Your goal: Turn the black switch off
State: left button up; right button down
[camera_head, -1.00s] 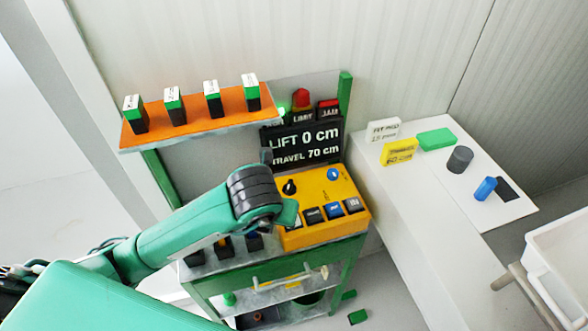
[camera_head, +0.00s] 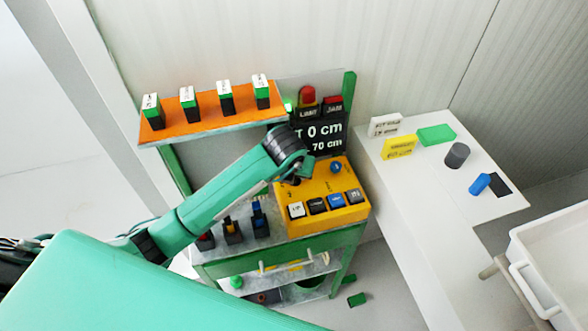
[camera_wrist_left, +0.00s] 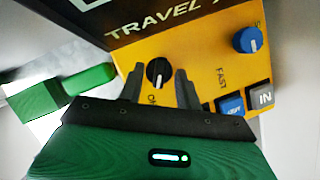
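The black switch (camera_wrist_left: 158,73) is a round black knob with a pale pointer line, on the yellow control panel (camera_wrist_left: 205,45). Lettering below it is partly hidden. My left gripper (camera_wrist_left: 158,82) is open, with one dark finger on each side of the knob in the wrist view. I cannot tell whether the fingers touch it. In the head view my left gripper (camera_head: 297,172) is over the back left of the panel and largely hides the knob. My right gripper is not in view.
A blue knob (camera_wrist_left: 247,40) sits to the right on the panel, with several push buttons (camera_head: 318,205) along its front. A black display (camera_head: 325,138) stands behind it. An orange shelf (camera_head: 210,119) is at the upper left. A white table (camera_head: 440,190) is at right.

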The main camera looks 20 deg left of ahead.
pick_arm(q)
jog(key=shift+w+f, duration=0.1)
jog(key=shift+f, duration=0.3)
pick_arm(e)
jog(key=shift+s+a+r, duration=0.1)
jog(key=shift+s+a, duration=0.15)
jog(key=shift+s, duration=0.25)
pick_arm(q)
jog(key=shift+c, duration=0.4)
grip_shut()
jog(key=m+b, duration=0.2)
jog(key=m+h+b, duration=0.1)
jog(key=shift+w+a+f+b, duration=0.1)
jog(key=shift+a+f+b, duration=0.1)
jog(key=shift+f+b, duration=0.1)
jog(key=shift+r+m+h+b, duration=0.25)
jog(key=shift+m+h+b, duration=0.15)
jog(key=shift+m+b, duration=0.25)
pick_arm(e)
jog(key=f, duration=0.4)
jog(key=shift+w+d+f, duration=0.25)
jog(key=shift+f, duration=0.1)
pick_arm(q)
jog(key=shift+r, duration=0.1)
